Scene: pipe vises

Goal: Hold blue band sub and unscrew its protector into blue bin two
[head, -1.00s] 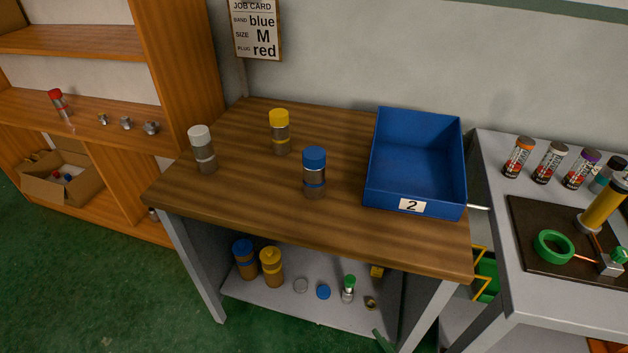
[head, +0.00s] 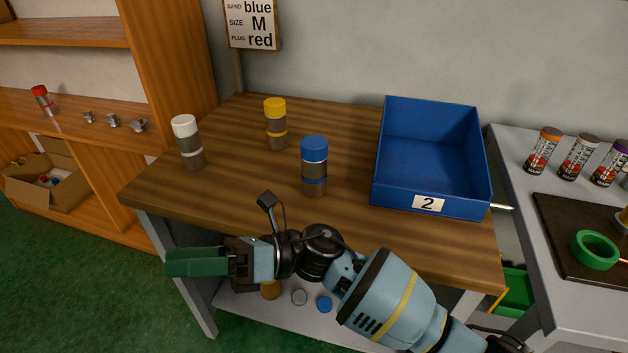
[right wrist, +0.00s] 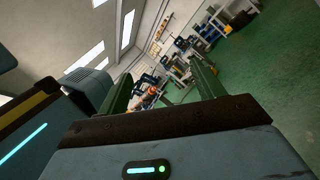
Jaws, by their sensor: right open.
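My right gripper (head: 168,262) is in front of the bench's front edge, pointing left, with green fingers, apart from the sub. The right wrist view shows its fingers (right wrist: 160,85) spread with nothing between them. My left gripper is out of view.
A white-capped sub (head: 188,142) and a yellow-capped sub (head: 276,124) stand left of the blue one. A lower shelf holds loose caps. A grey table (head: 525,205) with spray cans and a green ring stands right. A job card (head: 251,22) hangs behind.

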